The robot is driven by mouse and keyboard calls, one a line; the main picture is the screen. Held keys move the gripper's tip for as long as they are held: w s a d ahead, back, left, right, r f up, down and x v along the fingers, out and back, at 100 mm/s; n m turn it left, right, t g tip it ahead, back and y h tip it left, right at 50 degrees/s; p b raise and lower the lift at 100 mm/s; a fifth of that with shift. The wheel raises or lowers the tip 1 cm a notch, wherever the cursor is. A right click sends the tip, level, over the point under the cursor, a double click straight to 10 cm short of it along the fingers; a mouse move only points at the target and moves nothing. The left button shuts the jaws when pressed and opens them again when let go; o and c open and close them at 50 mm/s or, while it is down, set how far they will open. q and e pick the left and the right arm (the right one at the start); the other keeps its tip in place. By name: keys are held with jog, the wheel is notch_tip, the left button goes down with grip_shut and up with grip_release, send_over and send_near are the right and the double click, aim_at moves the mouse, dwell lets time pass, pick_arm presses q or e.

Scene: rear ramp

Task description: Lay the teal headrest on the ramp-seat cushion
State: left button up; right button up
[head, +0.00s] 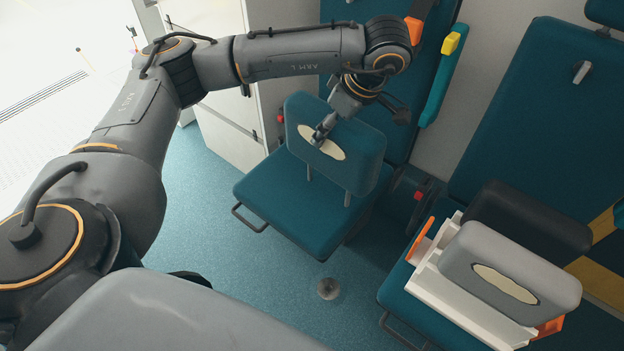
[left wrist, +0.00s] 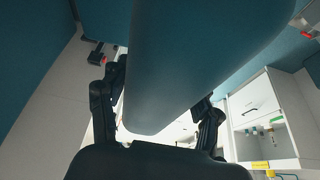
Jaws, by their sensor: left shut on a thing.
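The teal headrest (head: 352,150) has a cream oval patch and two thin metal posts. My left gripper (head: 322,132) is shut on it near the patch. The headrest is upright with its posts pointing down, over the ramp-seat cushion (head: 268,203). I cannot tell whether the posts touch the cushion. In the left wrist view the headrest (left wrist: 190,60) fills the middle, between the two dark fingers (left wrist: 160,98). My right gripper is in neither view.
On the neighbouring seat at right, a white rack (head: 470,300) with orange ends holds a grey headrest (head: 500,262) and a black one (head: 525,222). A teal armrest (head: 437,85) with a yellow tip stands beside the backrest. The cushion's front left is bare.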

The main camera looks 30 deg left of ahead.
pick_arm(q)
jog(key=w+a+f+b, duration=0.1)
jog(key=w+a+f, duration=0.6)
jog(key=a+f, duration=0.5)
jog(key=shift+w+f+n+b, duration=0.2)
jog(key=shift+f+n+b, duration=0.2)
jog(key=o, duration=1.8)
jog(key=shift+f, duration=0.1)
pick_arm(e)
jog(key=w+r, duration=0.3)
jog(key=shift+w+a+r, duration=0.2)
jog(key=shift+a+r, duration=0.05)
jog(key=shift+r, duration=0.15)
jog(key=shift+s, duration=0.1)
